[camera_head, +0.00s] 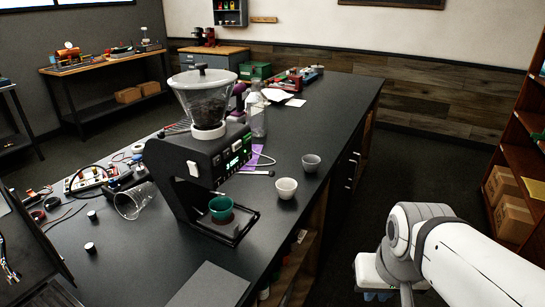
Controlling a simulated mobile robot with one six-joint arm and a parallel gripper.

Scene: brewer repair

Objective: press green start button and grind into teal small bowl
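The black grinder (172,168) stands on the dark counter, with a clear hopper (212,100) of dark beans on top. Its front panel (235,152) faces right and shows small green lit marks; I cannot tell which one is the start button. The teal small bowl (221,208) sits upright on the grinder's drip tray (241,232), below the outlet. Its inside is too small to make out. My white arm reaches in from the right, beside the counter and apart from the grinder. My gripper's fingers do not show.
A white cup (286,188) and a grey cup (311,162) stand right of the grinder near the counter edge. A clear beaker (130,202) lies left of it, near cables and tools. A bottle (256,115) stands behind. The floor between counter and right shelf (522,150) is open.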

